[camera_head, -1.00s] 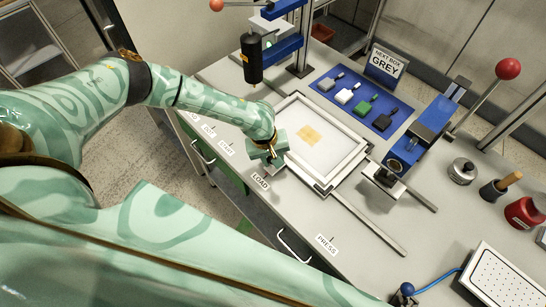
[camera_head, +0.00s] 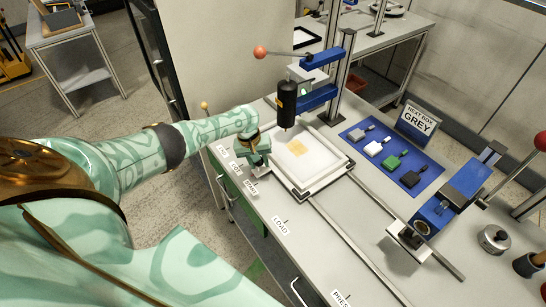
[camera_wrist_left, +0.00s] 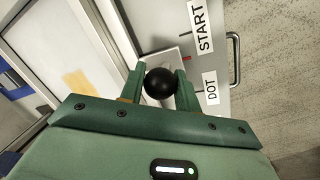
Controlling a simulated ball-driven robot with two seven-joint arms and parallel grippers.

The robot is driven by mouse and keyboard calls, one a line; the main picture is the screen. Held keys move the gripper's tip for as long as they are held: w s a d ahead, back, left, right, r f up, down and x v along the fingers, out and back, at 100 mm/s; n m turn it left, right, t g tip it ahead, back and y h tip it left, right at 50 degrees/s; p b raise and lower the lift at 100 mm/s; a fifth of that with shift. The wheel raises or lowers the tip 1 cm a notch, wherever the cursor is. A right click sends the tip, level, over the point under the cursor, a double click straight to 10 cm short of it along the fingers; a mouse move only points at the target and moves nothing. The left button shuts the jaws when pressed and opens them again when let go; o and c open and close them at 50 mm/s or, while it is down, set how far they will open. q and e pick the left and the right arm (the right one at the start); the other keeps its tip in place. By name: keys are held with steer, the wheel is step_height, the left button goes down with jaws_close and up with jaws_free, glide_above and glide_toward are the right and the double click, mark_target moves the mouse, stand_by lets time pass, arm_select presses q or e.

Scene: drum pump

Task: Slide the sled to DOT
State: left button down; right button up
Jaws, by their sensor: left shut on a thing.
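The sled (camera_head: 322,180) is a white, shallow framed tray on rails, with a tan square (camera_head: 297,147) on its bed. In the left wrist view, the sled's white frame (camera_wrist_left: 104,60) is at the upper left. My left gripper (camera_head: 260,158) is at the sled's near left side. In the left wrist view its fingers (camera_wrist_left: 160,86) are shut on a black ball knob (camera_wrist_left: 160,84). The DOT label (camera_wrist_left: 211,88) lies just right of the knob, with the START label (camera_wrist_left: 202,28) above it. My right gripper is not in view.
A black cylindrical tool (camera_head: 287,105) on a blue stand hangs over the sled's far side. A blue mat (camera_head: 382,145) with several coloured blocks lies to the right. The LOAD label (camera_head: 281,226) is on the front edge. The rails toward PRESS (camera_head: 342,298) are clear.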

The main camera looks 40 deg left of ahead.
arm_select(q)
steer(key=a+b, duration=0.1)
steer(key=a, duration=0.1)
steer(key=w+a+b, duration=0.1)
steer(key=a+b, duration=0.1)
steer(key=a, duration=0.1)
steer(key=shift+w+a+f+b, duration=0.3)
steer(key=shift+w+b, duration=0.05)
steer(key=shift+w+a+r+b, duration=0.1)
steer(key=shift+w+a+b, duration=0.1)
steer(key=shift+a, duration=0.15)
steer(key=shift+w+a+r+b, duration=0.1)
steer(key=shift+a+b, duration=0.05)
steer(key=shift+a, duration=0.15)
steer(key=c, duration=1.1)
jaws_free()
steer(key=shift+o, duration=0.2)
step_height(320, 180, up, 16)
steer(key=s+a+p, duration=0.1)
steer(key=a+p, duration=0.1)
steer(key=p, duration=0.7)
steer(key=shift+s+a, duration=0.25)
steer(key=shift+s, duration=0.15)
